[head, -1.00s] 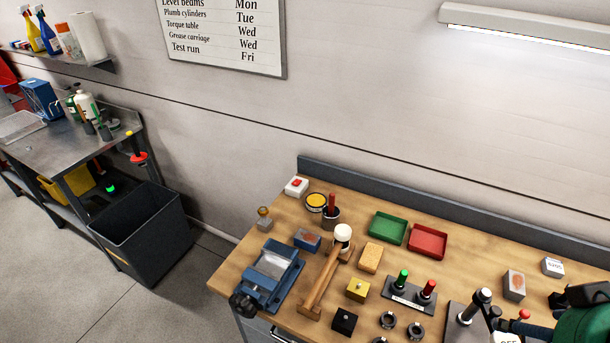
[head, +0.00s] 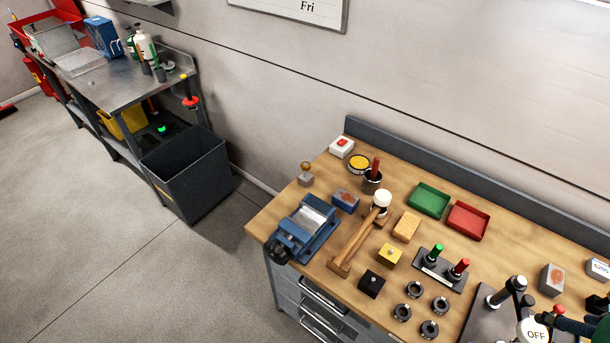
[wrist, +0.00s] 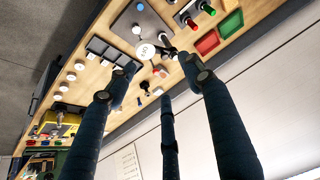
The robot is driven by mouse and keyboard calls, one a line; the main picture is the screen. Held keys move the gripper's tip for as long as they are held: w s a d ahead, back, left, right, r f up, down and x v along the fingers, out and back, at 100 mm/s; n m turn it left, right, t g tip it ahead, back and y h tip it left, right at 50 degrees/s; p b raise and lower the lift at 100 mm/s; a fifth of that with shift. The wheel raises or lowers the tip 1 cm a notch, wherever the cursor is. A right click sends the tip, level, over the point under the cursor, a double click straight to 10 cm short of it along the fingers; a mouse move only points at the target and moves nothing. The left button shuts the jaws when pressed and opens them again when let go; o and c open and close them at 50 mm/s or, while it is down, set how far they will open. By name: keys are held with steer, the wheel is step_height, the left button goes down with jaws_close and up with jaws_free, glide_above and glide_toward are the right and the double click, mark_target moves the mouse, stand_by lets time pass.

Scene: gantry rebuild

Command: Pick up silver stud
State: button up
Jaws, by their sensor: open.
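I cannot single out a silver stud for certain in either view. Small pale round pieces (wrist: 71,77) lie on the bench in the wrist view, too small to tell apart. In the head view, a yellow block (head: 389,256) and a black block (head: 372,284) each carry a small knob on top. My gripper (wrist: 165,88) shows in the wrist view with its dark fingers spread apart and nothing between them. It appears above the bench, and its distance from the surface is unclear.
The wooden bench (head: 262,226) holds a blue vise (head: 308,224), a mallet (head: 358,238), a green tray (head: 428,200), a red tray (head: 468,220), several dark rings (head: 415,289) and a stand with an OFF disc (head: 536,331). A dark bin (head: 186,175) stands on the floor to the left.

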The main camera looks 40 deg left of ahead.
steer(key=shift+w, duration=0.1)
steer(key=w+a+r+n+y, duration=0.1)
steer(key=w+a+r+n, duration=0.1)
steer(key=w+a, duration=1.7)
steer(key=n+g+y, duration=0.1)
steer(key=n+g, duration=0.1)
steer(key=n, duration=0.2)
glide_above(305, 165)
steer(key=s+d, duration=0.2)
steer(key=s, duration=0.2)
step_height(305, 165, down, 22)
steer(key=shift+w, duration=0.15)
steer(key=shift+b+x, duration=0.7)
steer(key=shift+x, duration=3.6)
steer(key=shift+w, duration=0.1)
